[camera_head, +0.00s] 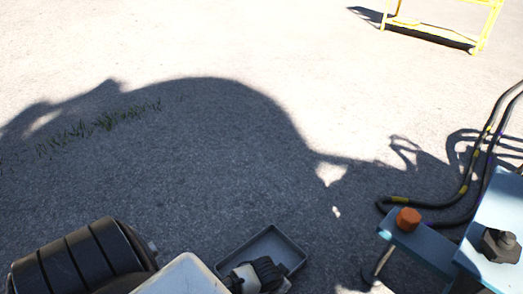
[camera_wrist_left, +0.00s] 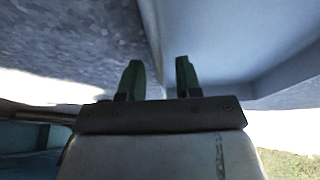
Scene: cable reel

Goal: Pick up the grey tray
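The grey tray (camera_head: 272,241) lies on the asphalt at the bottom centre of the head view. Its near part is hidden by my left gripper (camera_head: 262,274) and wrist. In the left wrist view the tray (camera_wrist_left: 235,40) fills the upper right, and one of its walls runs down towards the gap between the fingers. My left gripper (camera_wrist_left: 158,78) has its two dark green fingers apart, one on each side of the wall's line. I cannot tell whether they touch it. My right gripper is not in view.
A light blue metal frame (camera_head: 420,246) with an orange cap (camera_head: 408,219) stands right of the tray. A black cable with yellow bands (camera_head: 463,190) loops on the ground there. A yellow frame (camera_head: 430,33) stands far right. Open asphalt lies beyond the tray.

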